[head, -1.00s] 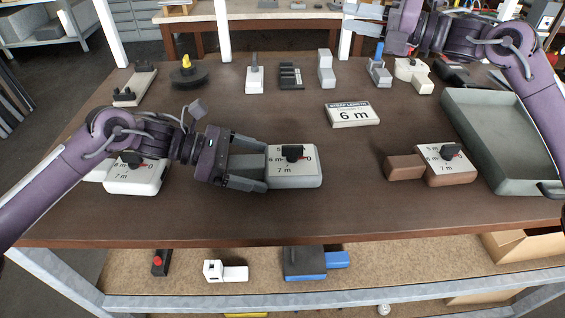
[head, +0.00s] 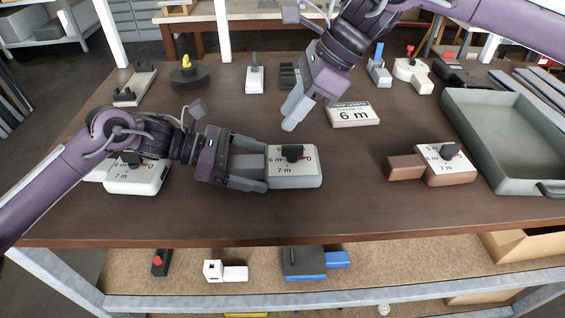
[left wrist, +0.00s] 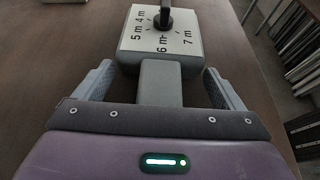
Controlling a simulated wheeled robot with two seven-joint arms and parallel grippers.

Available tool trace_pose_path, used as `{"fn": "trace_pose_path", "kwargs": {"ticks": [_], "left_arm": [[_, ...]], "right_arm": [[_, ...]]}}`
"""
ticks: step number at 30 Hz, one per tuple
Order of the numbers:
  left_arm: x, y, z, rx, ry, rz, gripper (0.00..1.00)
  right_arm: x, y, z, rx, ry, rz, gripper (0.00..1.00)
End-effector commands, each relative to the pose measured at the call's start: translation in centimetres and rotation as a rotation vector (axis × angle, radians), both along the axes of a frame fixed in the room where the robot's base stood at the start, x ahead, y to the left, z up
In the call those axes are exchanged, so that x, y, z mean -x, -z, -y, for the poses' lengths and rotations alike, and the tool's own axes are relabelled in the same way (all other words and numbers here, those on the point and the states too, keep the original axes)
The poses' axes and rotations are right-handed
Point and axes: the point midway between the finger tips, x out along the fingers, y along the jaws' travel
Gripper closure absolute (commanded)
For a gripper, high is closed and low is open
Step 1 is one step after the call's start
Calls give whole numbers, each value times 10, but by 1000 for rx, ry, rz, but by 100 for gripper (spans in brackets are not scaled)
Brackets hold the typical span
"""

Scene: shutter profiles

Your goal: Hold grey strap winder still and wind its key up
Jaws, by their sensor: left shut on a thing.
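The grey strap winder (head: 296,181) lies on the brown table, with a white dial plate and a black key (head: 292,152) standing on top. The dial shows 4 m to 7 m marks in the left wrist view, where the winder (left wrist: 130,62) lies ahead and its grey handle (left wrist: 160,85) runs between my fingers. My left gripper (head: 266,168) is shut on the winder's handle from the left. My right gripper (head: 292,115) hangs above and behind the winder, pointing down, apart from the key. Its fingers overlap, so its opening is unclear.
A brown winder (head: 447,172) is to the right, a white one (head: 140,182) to the left under my left arm. A grey-green tray (head: 513,140) is at far right. Several small items line the back.

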Motion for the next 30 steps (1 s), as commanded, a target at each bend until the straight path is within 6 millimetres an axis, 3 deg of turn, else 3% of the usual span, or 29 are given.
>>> {"fn": "trace_pose_path", "kwargs": {"ticks": [18, 30], "left_arm": [[0, -1, 0, 2, 1, 2, 37], [0, -1, 0, 1, 1, 2, 37]], "right_arm": [[0, 70, 0, -1, 2, -3, 71], [0, 77, 0, -2, 2, -1, 71]]}}
